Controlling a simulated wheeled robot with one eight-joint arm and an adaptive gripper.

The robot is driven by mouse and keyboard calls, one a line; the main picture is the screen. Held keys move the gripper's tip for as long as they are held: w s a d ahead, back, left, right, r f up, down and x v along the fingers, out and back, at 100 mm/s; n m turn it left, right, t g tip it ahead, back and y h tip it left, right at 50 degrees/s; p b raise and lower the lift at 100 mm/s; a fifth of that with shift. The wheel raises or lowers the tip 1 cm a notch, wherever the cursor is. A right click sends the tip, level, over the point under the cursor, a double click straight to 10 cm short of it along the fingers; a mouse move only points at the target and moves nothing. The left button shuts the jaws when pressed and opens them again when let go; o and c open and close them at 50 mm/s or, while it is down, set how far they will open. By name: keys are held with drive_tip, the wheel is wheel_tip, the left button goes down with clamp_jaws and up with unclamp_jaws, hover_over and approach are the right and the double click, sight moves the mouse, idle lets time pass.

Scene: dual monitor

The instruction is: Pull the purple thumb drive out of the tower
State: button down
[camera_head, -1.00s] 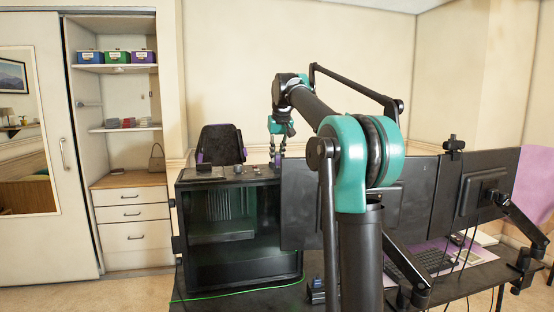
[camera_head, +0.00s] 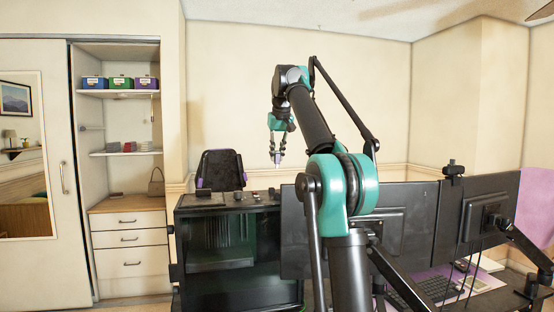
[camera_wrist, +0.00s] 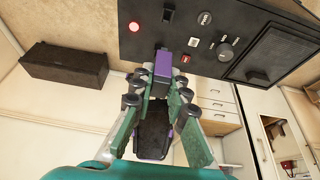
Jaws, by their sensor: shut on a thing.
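The purple thumb drive (camera_wrist: 163,64) is between my fingertips in the wrist view. My gripper (camera_wrist: 160,84) is shut on it. In the head view, my gripper (camera_head: 277,156) hangs in the air above the tower, with a tiny purple thing (camera_head: 277,164) at its tips. The black tower (camera_head: 240,255) stands on the desk with small items along its top. There is a clear gap between the gripper and that top. The wrist view shows the tower's panel (camera_wrist: 285,15) with a lit red button, knobs and ports. The drive's end partly overlaps the panel's edge there.
Two monitors (camera_head: 410,215) stand right of the tower, partly behind my arm. A black chair (camera_head: 220,168) is behind the tower; its back also shows below my fingers in the wrist view (camera_wrist: 155,130). Shelves with boxes (camera_head: 120,83) are at the left. Air above the tower is free.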

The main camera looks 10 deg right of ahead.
drive_tip(key=shift+r, duration=1.7)
